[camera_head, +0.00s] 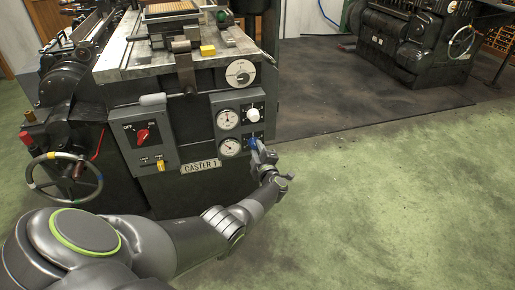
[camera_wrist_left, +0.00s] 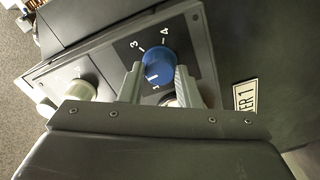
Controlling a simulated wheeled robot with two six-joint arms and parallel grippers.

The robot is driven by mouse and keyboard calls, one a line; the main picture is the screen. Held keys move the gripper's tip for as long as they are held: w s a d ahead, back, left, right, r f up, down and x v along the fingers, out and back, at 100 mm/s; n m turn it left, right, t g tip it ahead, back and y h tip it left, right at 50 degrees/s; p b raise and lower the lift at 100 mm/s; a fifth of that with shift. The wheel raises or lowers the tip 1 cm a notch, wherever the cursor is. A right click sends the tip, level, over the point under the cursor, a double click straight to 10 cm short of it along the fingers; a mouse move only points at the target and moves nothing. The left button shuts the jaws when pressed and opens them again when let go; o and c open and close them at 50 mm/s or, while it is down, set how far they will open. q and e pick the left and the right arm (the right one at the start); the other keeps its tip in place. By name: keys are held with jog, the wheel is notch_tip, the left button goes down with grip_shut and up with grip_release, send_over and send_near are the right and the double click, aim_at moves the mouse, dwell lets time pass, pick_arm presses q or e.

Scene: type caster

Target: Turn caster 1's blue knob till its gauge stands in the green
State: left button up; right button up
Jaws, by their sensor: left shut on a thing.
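Caster 1 carries a name plate (camera_head: 200,166) and a grey panel with two round gauges, an upper one (camera_head: 228,119) and a lower one (camera_head: 230,147). Their needles and any green band are too small to read. The blue knob (camera_wrist_left: 158,67) sits on the panel's dark scale, where a 3 and a 4 show. My left gripper (camera_head: 256,147) reaches the panel beside the lower gauge. In the left wrist view its two fingers (camera_wrist_left: 159,85) are shut on the blue knob, one on each side. My right gripper is not in view.
A white knob (camera_head: 253,115) sits above the blue one. A switch box (camera_head: 143,137) with a red switch is to the left, and a handwheel (camera_head: 63,178) stands further left. The green floor (camera_head: 400,200) at right is clear. Another machine (camera_head: 415,40) stands behind.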

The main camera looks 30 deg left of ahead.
pick_arm(q)
jog(key=shift+m, duration=1.2)
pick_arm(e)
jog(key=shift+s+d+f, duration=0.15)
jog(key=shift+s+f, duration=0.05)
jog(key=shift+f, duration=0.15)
pick_arm(q)
jog(key=shift+p, duration=0.3)
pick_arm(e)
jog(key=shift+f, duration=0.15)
pick_arm(q)
jog(key=o, duration=1)
jog(key=shift+c, duration=0.2)
jog(key=shift+s+d+p, duration=0.3)
jog(key=shift+d+p, duration=0.05)
jog(key=shift+d, duration=0.05)
jog(key=p+v, duration=0.5)
jog(key=v, duration=1.1)
jog(key=shift+d, duration=0.2)
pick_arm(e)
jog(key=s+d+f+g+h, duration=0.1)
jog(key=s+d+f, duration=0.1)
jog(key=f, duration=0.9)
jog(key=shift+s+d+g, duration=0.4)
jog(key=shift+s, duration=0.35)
